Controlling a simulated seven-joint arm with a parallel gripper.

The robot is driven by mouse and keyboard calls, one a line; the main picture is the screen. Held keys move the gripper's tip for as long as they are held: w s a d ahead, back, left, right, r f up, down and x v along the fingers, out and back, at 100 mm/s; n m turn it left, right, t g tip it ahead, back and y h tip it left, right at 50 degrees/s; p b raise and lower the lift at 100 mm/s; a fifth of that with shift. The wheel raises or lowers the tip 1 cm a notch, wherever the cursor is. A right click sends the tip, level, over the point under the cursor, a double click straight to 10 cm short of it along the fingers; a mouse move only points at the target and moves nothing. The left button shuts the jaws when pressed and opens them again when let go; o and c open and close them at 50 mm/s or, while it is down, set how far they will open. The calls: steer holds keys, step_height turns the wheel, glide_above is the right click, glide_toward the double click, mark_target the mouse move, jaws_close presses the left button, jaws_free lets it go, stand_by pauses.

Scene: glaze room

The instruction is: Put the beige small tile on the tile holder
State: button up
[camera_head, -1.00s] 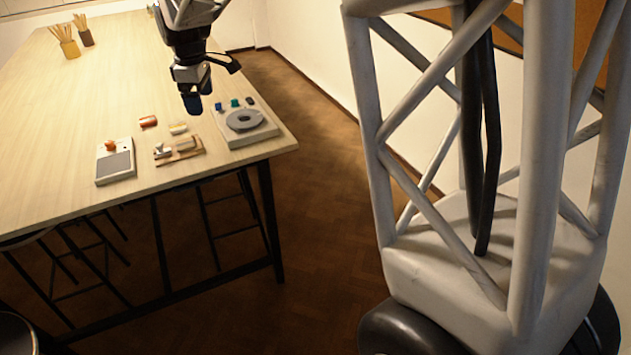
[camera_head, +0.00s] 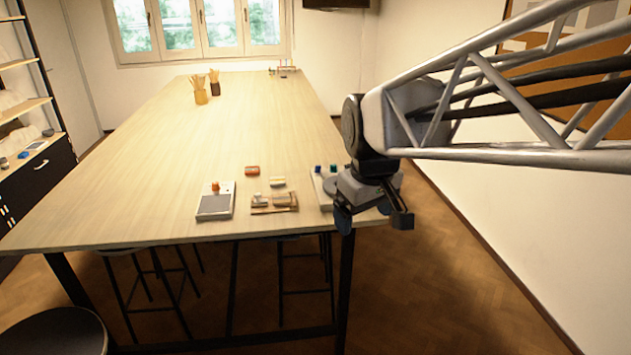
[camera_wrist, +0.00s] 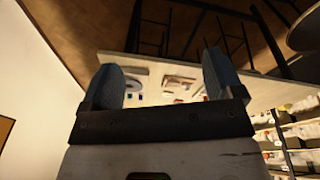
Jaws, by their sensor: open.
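In the head view, a small pale beige-yellow piece (camera_head: 277,182), likely the beige small tile, lies on the table just behind a low wooden holder (camera_head: 262,211). The holder carries a pale piece at its left and a beige-brown piece at its right; they are too small to identify surely. My gripper (camera_head: 372,216) is open and empty by the table's front right corner, to the right of the holder and apart from it. In the wrist view, the gripper's blue fingers (camera_wrist: 165,82) stand wide apart, with the table objects small and distant between them.
A white device with a grey plate (camera_head: 214,205) and orange knob stands left of the holder. An orange-red block (camera_head: 252,171) lies behind. A pale turntable base (camera_head: 322,190) is partly hidden by my arm. Pencil cups (camera_head: 200,92) stand far back. The table's middle is clear.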

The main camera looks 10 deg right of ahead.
steer(key=s+d+f+m, duration=0.1)
steer(key=s+f+m, duration=0.1)
steer(key=s, duration=0.5)
steer(key=s+f+m, duration=0.2)
steer(key=s, duration=0.5)
steer(key=shift+d+f+t, duration=0.3)
steer(key=shift+d+f, duration=0.05)
steer(key=shift+d, duration=0.05)
